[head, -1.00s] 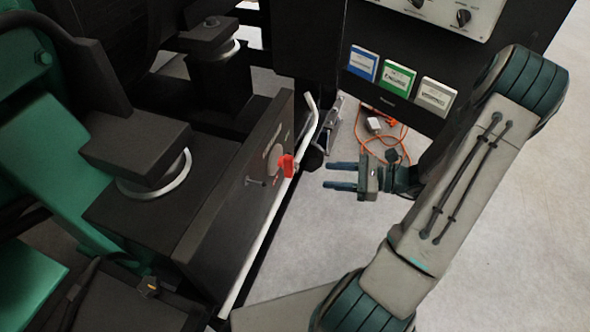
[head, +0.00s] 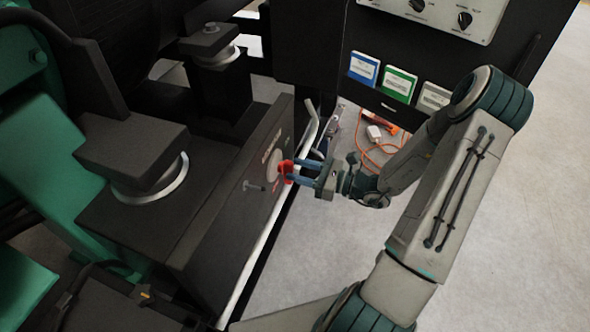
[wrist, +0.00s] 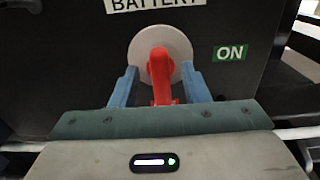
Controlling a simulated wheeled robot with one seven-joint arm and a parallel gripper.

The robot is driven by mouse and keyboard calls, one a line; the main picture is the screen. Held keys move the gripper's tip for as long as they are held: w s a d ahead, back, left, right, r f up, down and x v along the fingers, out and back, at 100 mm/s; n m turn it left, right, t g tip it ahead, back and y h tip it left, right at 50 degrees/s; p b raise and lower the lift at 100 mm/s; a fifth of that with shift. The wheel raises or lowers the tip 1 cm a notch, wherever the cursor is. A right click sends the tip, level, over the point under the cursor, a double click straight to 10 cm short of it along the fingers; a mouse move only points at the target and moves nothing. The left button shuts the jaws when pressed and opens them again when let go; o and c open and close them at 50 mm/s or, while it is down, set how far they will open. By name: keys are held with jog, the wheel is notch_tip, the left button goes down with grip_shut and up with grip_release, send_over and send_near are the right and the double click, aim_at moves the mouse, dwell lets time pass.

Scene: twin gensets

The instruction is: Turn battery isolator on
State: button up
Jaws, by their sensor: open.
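The battery isolator is a red handle (wrist: 160,73) on a round pale disc (wrist: 178,40), set on a black panel (wrist: 60,60). In the wrist view the handle hangs roughly downward from the disc, and a green ON label (wrist: 230,52) is to its right. My gripper (wrist: 160,88) is open, with one blue finger on each side of the handle. Gaps show between fingers and handle. In the head view the red handle (head: 286,170) is at the panel's face, and my gripper (head: 290,172) reaches it from the right, partly covering it.
A pale rail (head: 262,245) runs along the panel's lower edge, close to my gripper. A dark cabinet with blue, green and white cards (head: 399,84) stands behind. An orange cable (head: 375,158) lies on the floor. Open floor is at the right.

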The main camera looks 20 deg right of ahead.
jog(key=shift+x, duration=0.9)
grip_shut()
